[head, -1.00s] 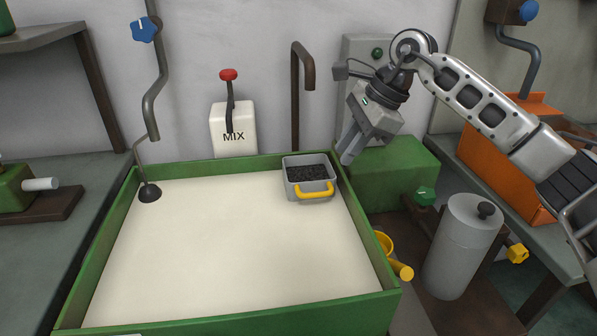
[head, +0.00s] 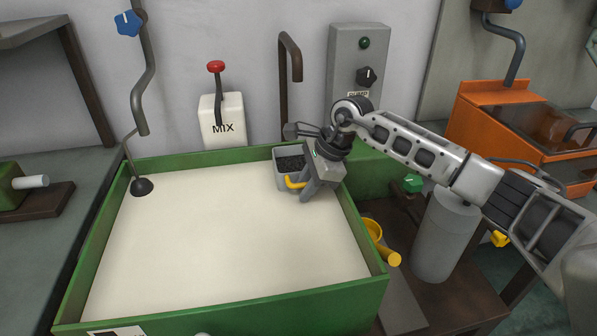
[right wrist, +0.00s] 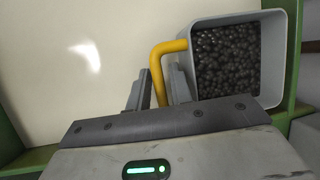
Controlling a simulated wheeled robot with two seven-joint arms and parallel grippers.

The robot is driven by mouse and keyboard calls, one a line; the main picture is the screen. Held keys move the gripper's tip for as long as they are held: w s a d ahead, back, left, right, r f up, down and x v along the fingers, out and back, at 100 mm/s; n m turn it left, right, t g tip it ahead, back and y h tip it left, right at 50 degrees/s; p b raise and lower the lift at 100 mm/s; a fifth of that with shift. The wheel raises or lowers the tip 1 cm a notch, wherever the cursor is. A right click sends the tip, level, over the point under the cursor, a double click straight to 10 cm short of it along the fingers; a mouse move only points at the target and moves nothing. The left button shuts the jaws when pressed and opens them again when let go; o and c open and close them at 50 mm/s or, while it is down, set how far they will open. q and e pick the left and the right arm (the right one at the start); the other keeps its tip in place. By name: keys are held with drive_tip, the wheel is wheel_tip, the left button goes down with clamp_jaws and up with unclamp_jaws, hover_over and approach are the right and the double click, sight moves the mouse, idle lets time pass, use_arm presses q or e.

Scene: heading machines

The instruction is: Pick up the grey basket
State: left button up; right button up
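The grey basket (head: 281,158) sits in the back right corner of the green-walled tray (head: 230,306). It holds dark round pellets and has a yellow handle (head: 293,183) on its near side. My right gripper (head: 308,192) is at the basket's near right side and hides part of it. In the right wrist view, my right gripper (right wrist: 158,88) has its two fingers apart, with the yellow handle (right wrist: 156,62) showing between them. The grey basket (right wrist: 287,60) is just beyond the right finger there. I cannot tell whether the fingers touch the handle. My left gripper is not in view.
A MIX box (head: 222,130) with a red-topped lever stands behind the tray. A grey panel (head: 343,62) with a dark knob stands behind my right arm. A grey cylinder (head: 440,245) and a yellow scoop-like part (head: 376,232) are to the right. The pale tray floor is largely clear.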

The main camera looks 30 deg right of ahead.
drive_tip(key=shift+x, duration=0.9)
clamp_jaws()
drive_tip(key=shift+r, duration=0.1)
drive_tip(key=shift+r, duration=0.5)
wheel_tip(320, 180, up, 2)
drive_tip(key=shift+r+b, duration=0.2)
drive_tip(key=shift+b, duration=0.3)
drive_tip(key=s+a+r+b, duration=0.1)
drive_tip(key=s+r+b, duration=0.1)
drive_tip(key=s+r, duration=0.7)
drive_tip(key=s, duration=0.5)
drive_tip(key=shift+a+r, duration=0.25)
drive_tip(key=shift+a, duration=0.05)
